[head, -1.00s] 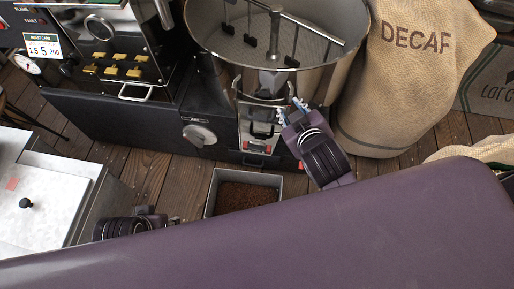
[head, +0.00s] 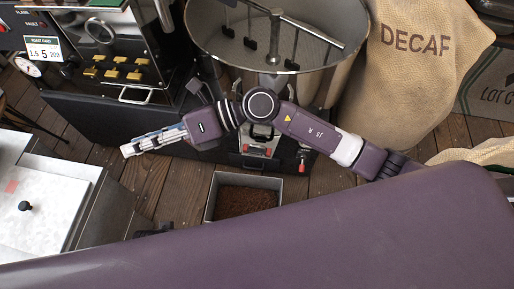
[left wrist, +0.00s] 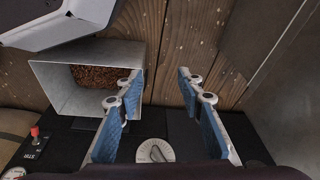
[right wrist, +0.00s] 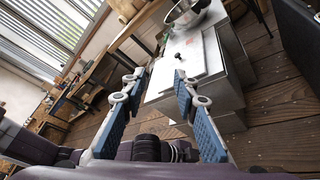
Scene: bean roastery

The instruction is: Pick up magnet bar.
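I cannot pick out a magnet bar for certain in any view. My right gripper (head: 142,146) reaches left across the front of the dark machine in the head view. Its fingers are apart and empty in the right wrist view (right wrist: 158,82). My left gripper is mostly hidden behind the purple body in the head view. In the left wrist view its fingers (left wrist: 160,84) are open and empty, beside the metal bin (left wrist: 60,95) of brown grounds. A metal chute (head: 256,148) with red-tipped parts sits under the round drum, partly behind my right arm.
The round metal drum (head: 205,45) with stirring arms stands at the back. A DECAF sack (head: 410,75) is at right. The grounds bin (head: 278,184) stands on the plank floor. A steel cabinet (head: 45,215) is at left. A dial (left wrist: 155,151) shows in the left wrist view.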

